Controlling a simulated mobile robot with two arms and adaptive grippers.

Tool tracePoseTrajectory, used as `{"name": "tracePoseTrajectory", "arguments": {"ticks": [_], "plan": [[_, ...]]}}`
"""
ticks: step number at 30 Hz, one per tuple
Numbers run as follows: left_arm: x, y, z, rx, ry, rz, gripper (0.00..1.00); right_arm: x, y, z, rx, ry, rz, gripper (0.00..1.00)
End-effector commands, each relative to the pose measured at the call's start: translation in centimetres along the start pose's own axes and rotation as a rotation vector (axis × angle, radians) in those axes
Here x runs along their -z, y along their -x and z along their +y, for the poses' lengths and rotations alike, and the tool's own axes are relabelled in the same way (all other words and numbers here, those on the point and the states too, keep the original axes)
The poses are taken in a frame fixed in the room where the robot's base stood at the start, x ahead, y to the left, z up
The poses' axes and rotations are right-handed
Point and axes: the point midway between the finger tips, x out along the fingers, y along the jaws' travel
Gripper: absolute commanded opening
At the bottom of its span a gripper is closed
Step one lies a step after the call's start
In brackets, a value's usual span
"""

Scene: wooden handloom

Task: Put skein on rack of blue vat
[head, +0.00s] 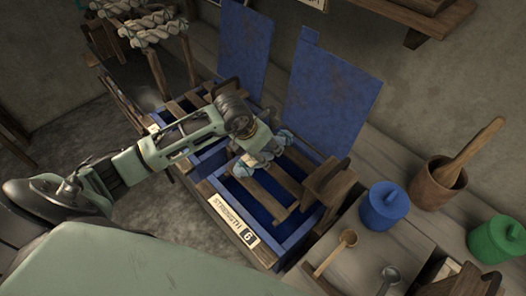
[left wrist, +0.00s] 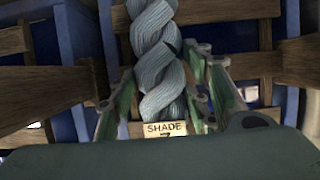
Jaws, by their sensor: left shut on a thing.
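My left gripper (head: 264,157) reaches over the blue vat (head: 222,187) in the head view and is shut on the skein. The skein (left wrist: 160,60) is a pale blue-grey twisted hank, running between the two fingers in the left wrist view. In the head view only small grey-blue parts of it show beside the gripper. The wooden rack slats (head: 268,199) lie across the vat, below and beside the gripper. Whether the skein touches them is unclear. My right gripper is not in view.
A "STRENGTH 6" label (head: 234,220) is on the vat's front. Blue raised lids (head: 325,95) stand behind. Cream skeins (head: 150,25) hang at the back left. A blue jar (head: 383,207), green jar (head: 497,240), and mortar (head: 436,183) stand right. A "SHADE" tag (left wrist: 165,130) shows below the skein.

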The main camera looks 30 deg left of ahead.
Motion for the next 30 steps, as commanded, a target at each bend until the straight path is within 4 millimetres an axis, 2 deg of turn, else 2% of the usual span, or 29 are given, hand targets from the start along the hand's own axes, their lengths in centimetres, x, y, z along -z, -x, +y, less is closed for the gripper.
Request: {"name": "tracePoseTrajectory", "arguments": {"ticks": [4, 15, 16, 22, 30], "plan": [[0.6, -1.4, 0.0, 0.001, 0.001, 0.0, 0.14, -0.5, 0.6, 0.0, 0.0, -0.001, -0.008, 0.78], [0.8, -2.0, 0.0, -0.001, -0.001, -0.002, 0.14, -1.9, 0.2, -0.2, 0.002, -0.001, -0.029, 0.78], [0.8, -1.9, 0.0, 0.0, 0.0, -0.001, 0.47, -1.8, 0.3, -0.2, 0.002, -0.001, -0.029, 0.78], [0.8, -1.8, 0.0, 0.0, 0.0, -0.001, 0.64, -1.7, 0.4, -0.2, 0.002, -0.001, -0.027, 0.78], [0.8, -1.8, 0.0, 0.0, 0.0, -0.001, 0.64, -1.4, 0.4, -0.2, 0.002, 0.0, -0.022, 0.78]]}}
